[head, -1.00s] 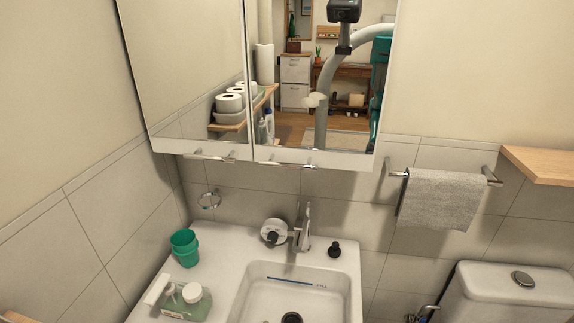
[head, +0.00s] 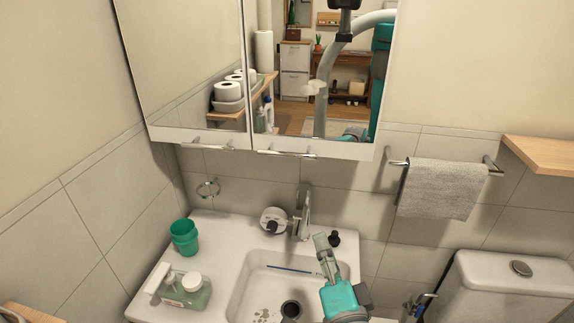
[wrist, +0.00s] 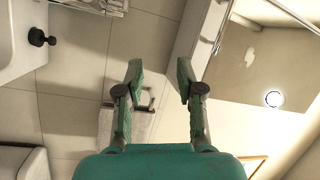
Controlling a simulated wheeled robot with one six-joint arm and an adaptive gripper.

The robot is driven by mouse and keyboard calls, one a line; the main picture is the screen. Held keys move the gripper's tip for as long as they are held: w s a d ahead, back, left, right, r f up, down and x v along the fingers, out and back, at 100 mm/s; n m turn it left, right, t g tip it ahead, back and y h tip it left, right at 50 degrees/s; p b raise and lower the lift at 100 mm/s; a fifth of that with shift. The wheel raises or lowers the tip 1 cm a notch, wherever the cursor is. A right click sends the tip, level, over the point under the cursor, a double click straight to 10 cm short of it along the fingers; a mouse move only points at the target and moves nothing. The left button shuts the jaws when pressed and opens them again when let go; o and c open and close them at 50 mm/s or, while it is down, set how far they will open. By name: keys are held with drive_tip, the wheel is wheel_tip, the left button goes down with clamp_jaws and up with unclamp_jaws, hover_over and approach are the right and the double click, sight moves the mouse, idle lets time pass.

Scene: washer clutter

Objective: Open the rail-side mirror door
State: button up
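The rail-side mirror door (head: 290,70) is the right-hand door of the wall cabinet, on the towel rail's side. It looks shut, level with the left mirror door (head: 185,75). Its bar handle (head: 287,154) is at the bottom edge. My gripper (head: 321,240) is low over the sink's right part, below the door and apart from it. In the wrist view, my gripper (wrist: 157,75) has its two green fingers apart with nothing between them. The mirror (wrist: 270,65) shows at the right there, beyond the fingers.
A towel rail (head: 397,163) with a grey towel (head: 440,188) hangs right of the cabinet. A wooden shelf (head: 545,155) juts out at far right. The sink (head: 225,235) holds a green cup (head: 184,237), a soap bottle (head: 190,290) and a tap (head: 303,215).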

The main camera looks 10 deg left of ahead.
sight(287, 154)
drive_tip(key=w+a+r+m+y, duration=0.1)
drive_tip(key=w+a+r, duration=0.15)
drive_tip(key=r, duration=0.25)
drive_tip(key=w+a+r+m, duration=0.1)
drive_tip(key=a+r+m, duration=0.15)
drive_tip(key=r, duration=0.35)
drive_tip(key=shift+n+t, duration=0.3)
drive_tip(key=shift+n, duration=0.15)
drive_tip(key=x, duration=1)
drive_tip(key=shift+w+a+f, duration=0.1)
drive_tip(key=shift+a, duration=0.25)
clamp_jaws()
